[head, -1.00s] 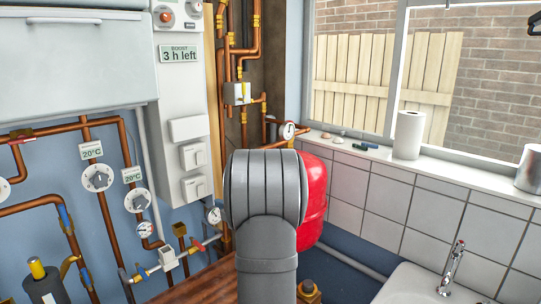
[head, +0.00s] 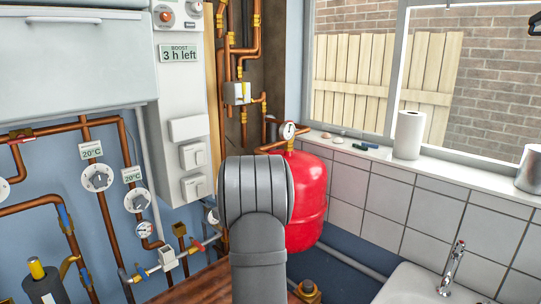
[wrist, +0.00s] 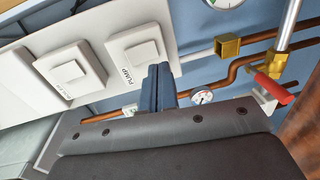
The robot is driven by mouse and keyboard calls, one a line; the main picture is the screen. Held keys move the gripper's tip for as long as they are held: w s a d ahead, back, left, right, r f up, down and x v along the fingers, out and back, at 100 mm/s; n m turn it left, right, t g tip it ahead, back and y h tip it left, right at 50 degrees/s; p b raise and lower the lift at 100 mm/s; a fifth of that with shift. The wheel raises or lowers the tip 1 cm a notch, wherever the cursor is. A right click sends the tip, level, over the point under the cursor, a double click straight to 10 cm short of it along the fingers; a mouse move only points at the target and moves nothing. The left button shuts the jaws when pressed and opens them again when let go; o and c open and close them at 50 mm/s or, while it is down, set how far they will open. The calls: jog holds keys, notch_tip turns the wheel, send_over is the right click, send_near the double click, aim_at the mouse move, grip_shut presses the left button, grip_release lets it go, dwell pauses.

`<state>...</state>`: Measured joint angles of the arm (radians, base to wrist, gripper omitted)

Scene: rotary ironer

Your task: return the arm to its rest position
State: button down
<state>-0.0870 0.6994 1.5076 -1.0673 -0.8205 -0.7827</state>
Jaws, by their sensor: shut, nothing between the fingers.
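My arm rises in the middle of the head view, its grey rounded joint facing the camera. It hides my gripper in that view. In the wrist view my gripper (wrist: 158,88) shows as two dark blue fingers close together, shut and empty. Its fingertips appear just below the white switch marked PUMP (wrist: 137,50). I cannot tell how far they are from the panel.
A red tank (head: 307,200) stands just right of my arm, partly hidden by it. A white control panel (head: 184,100) and copper pipes are on the left. A red-handled valve (wrist: 272,88) and a gauge (wrist: 202,97) show in the wrist view. A sink (head: 420,285) is lower right.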

jog(key=r+v, duration=0.1)
jog(key=v, duration=0.9)
jog(key=s+a+r+m+y, duration=0.2)
jog(key=s+a, duration=0.1)
jog(key=a, duration=0.5)
jog(key=s+a+r+m+t+y, duration=0.1)
jog(key=s+a+r, duration=0.15)
jog(key=a, duration=0.55)
jog(key=s+a+r+m+y, duration=0.2)
jog(key=a+r, duration=0.1)
jog(key=a, duration=0.6)
jog(key=s+a+r+m+t, duration=0.2)
jog(key=s+a+m, duration=0.7)
jog(key=s+a, duration=0.7)
jog(key=shift+s+r, duration=0.6)
jog(key=shift+s, duration=0.2)
